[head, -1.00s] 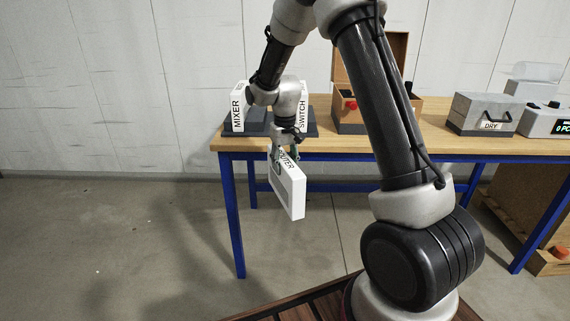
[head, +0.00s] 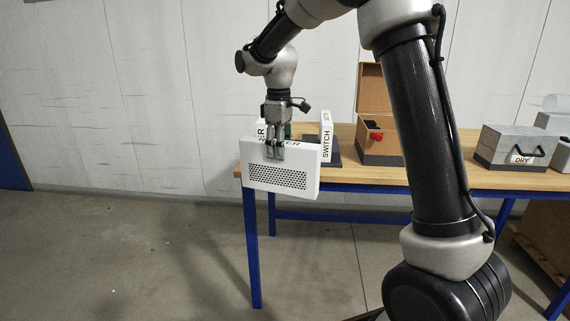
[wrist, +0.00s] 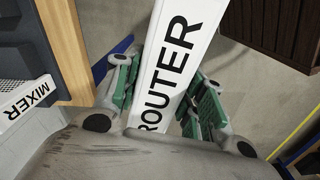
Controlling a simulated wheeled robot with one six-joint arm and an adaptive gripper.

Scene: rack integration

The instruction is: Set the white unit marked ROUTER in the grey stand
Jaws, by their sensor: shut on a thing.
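The white ROUTER unit (head: 281,178) hangs upright from my gripper (head: 277,150), its perforated broad side toward the head camera. It is in front of the table's left end. In the wrist view my gripper (wrist: 160,95) is shut on the ROUTER unit (wrist: 170,60), green pads on either side of its lettered top edge. The dark grey stand (head: 337,160) is on the table behind it, mostly hidden by the unit. A white SWITCH unit (head: 326,137) stands upright at its right. A white MIXER unit (wrist: 30,98) stands at its other end.
The wooden table (head: 430,174) has blue legs. An open wooden box (head: 378,125) with a red part stands right of the stand. A grey DRY case (head: 512,145) is further right. The floor left of the table is clear.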

